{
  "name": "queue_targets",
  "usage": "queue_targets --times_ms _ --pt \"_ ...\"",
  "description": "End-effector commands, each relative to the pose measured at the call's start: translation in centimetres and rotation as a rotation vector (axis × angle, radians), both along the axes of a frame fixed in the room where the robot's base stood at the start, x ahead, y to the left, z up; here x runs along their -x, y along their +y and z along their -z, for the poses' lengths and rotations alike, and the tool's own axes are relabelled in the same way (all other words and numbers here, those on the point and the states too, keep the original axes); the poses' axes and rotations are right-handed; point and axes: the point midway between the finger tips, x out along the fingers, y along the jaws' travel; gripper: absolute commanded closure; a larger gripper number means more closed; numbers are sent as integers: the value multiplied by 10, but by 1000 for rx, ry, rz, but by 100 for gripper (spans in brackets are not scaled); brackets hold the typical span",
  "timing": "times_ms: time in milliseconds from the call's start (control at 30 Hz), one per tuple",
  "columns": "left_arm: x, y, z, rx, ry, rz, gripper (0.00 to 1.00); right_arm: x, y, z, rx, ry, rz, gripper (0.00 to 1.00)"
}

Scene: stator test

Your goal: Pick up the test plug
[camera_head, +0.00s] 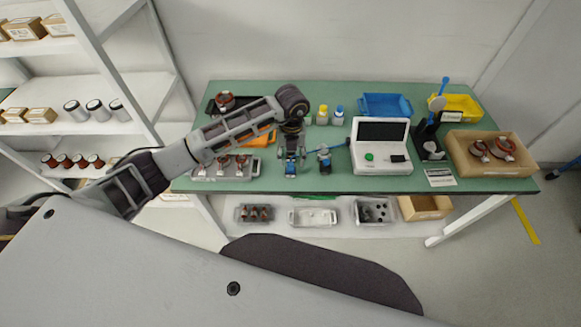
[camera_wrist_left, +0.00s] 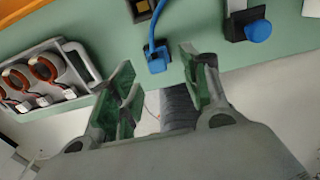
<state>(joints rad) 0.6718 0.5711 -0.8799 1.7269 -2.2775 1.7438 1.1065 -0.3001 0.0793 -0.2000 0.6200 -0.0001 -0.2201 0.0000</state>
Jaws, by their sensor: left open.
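The test plug is most likely the blue plug (camera_wrist_left: 156,62) on a blue cable, lying near the front edge of the green table (camera_head: 420,184). In the head view a blue piece (camera_head: 291,170) shows just at my left gripper's fingertips. My left gripper (camera_head: 291,156) is open and points down over the table's front part. In the wrist view its two fingers (camera_wrist_left: 160,75) stand apart, with the plug seen between and beyond them. Nothing is held. I cannot tell the exact height gap. My right gripper is not in view.
A small device with a blue knob (camera_wrist_left: 257,30) stands just right of the plug. A tray of stators (camera_wrist_left: 45,75) lies to the left. The white tester (camera_head: 383,160), a stand (camera_head: 430,140) and a box of stators (camera_head: 456,158) are at right. Bottles (camera_head: 322,115) and bins stand behind.

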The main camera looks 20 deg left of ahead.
Motion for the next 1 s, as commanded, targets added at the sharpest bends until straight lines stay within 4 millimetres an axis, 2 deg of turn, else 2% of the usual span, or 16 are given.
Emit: queue_targets --times_ms 267,700,1000 --pt "0 1 9 1 2 0 54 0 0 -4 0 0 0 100" --pt "0 4 50 0 1 -1 54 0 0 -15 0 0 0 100" --pt "0 4 52 0 0 0 54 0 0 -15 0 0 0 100"
